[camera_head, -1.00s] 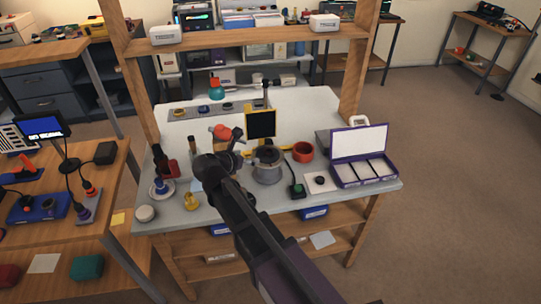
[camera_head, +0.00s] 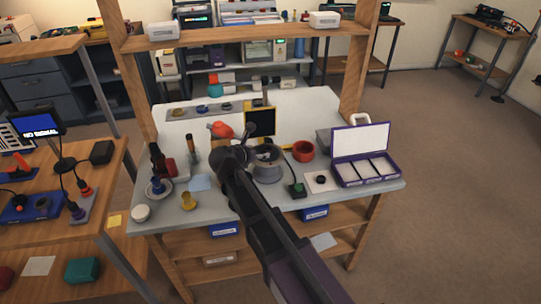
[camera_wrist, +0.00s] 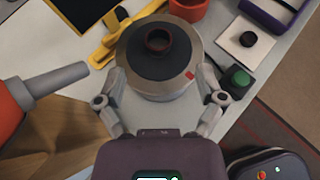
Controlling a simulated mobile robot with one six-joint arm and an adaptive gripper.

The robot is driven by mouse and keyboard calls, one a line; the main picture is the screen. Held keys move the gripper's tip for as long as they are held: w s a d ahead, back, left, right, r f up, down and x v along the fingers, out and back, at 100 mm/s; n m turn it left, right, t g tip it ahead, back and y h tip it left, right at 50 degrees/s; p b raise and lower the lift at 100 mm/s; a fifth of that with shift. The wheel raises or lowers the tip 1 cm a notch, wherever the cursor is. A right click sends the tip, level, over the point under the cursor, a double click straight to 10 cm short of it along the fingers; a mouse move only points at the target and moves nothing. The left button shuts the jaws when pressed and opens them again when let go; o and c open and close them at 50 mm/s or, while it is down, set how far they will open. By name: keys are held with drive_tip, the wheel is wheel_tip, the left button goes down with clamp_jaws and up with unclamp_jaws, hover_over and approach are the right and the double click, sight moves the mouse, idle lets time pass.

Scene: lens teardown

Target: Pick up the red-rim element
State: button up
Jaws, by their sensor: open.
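A small dark ring with a reddish rim (camera_wrist: 158,42) stands on the black top of a grey lens barrel (camera_wrist: 160,82) in the wrist view. I take it for the red-rim element. The barrel has a small red mark on its top edge and also shows in the head view (camera_head: 267,172), partly behind my arm. My gripper (camera_wrist: 162,84) is open and empty. Its two fingers sit left and right of the barrel in the picture, below the ring. I cannot tell whether they touch the barrel. In the head view my arm hides most of the bench just left of the barrel.
A red-orange cup (camera_head: 303,151) stands behind right of the barrel. A green-button box (camera_head: 297,189) and a white pad with a black disc (camera_head: 320,181) lie to the right, before an open purple case (camera_head: 366,172). A yellow tool (camera_wrist: 110,42) lies close left of the barrel.

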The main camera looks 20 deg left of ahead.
sight(268, 149)
drive_tip(key=shift+w+d+f, duration=0.15)
drive_tip(key=shift+w+f, duration=0.2)
drive_tip(key=shift+w, duration=0.25)
drive_tip(key=b+x, duration=0.2)
drive_tip(key=x, duration=0.2)
drive_tip(key=shift+f+b, duration=0.2)
drive_tip(key=shift+b, duration=0.1)
drive_tip(key=shift+w+f, duration=0.2)
drive_tip(key=shift+w, duration=0.3)
drive_tip(key=shift+c, duration=0.2)
drive_tip(key=c, duration=1)
